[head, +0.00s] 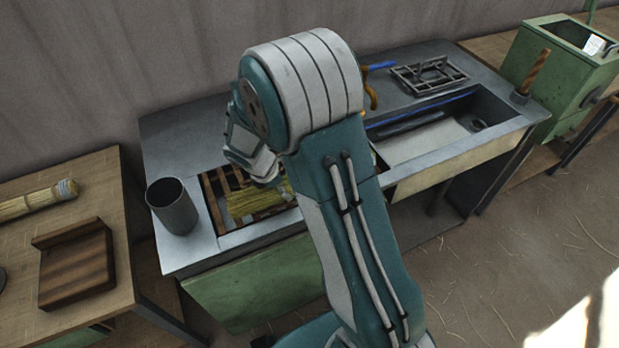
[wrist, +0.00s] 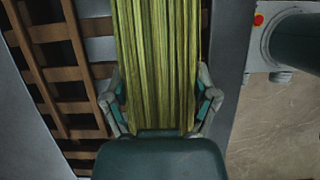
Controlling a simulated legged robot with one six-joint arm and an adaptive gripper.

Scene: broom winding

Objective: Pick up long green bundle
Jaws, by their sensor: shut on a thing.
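The long green bundle (wrist: 157,60) is a thick sheaf of yellow-green straw. In the wrist view it runs from the top edge down between the two fingers of my gripper (wrist: 160,105). The fingers press on its two sides, so my gripper is shut on it. In the head view part of the bundle (head: 255,203) shows over the wooden slatted rack (head: 213,199) in the workbench, and my arm hides the rest. I cannot tell whether the bundle rests on the slats or is clear of them.
A dark metal cup (head: 173,207) stands left of the rack on the grey workbench (head: 185,130). A tied straw bundle (head: 38,200) and a wooden block (head: 77,268) lie on the left table. A metal grate (head: 430,75) and a recessed trough (head: 440,135) are at the right.

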